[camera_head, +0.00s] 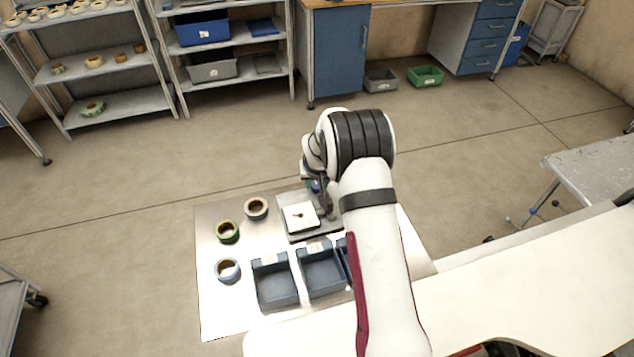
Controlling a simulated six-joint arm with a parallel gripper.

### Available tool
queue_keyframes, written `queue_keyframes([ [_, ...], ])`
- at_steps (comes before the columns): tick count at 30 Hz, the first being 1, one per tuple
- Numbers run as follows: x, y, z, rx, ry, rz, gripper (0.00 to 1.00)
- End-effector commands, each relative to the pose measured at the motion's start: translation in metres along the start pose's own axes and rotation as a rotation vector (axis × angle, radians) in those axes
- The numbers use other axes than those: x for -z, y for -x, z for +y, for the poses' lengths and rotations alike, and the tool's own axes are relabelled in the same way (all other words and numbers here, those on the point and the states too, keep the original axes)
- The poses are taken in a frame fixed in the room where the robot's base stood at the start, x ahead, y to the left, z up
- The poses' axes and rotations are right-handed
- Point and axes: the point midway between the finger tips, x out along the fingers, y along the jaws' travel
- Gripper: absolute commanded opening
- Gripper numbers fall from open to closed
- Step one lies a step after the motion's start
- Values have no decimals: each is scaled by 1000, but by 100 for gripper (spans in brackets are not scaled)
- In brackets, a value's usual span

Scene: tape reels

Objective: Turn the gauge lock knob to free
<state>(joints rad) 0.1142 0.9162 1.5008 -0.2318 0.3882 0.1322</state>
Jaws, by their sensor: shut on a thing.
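The gauge (300,215) is a grey device with a square white face and a small dark and red mark on it. It sits at the back right of the pale work mat. My gripper (322,205) points down at the gauge's back right side and is shut on its lock knob. The knob is hidden by the fingers and my arm, so its angle cannot be told.
A brown reel (256,208), a green reel (228,232) and a blue-grey reel (228,270) lie left of the gauge on the mat (214,315). Blue-grey bins (275,306) stand in front of the gauge. My arm covers the mat's right side.

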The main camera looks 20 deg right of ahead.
Motion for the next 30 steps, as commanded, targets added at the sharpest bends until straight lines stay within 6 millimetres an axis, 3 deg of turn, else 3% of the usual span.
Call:
queue_keyframes([
  [11, 0, 0, 2, 81, 184, -2, 0],
  [30, 2, -1, 6, 314, 746, -1, 0],
])
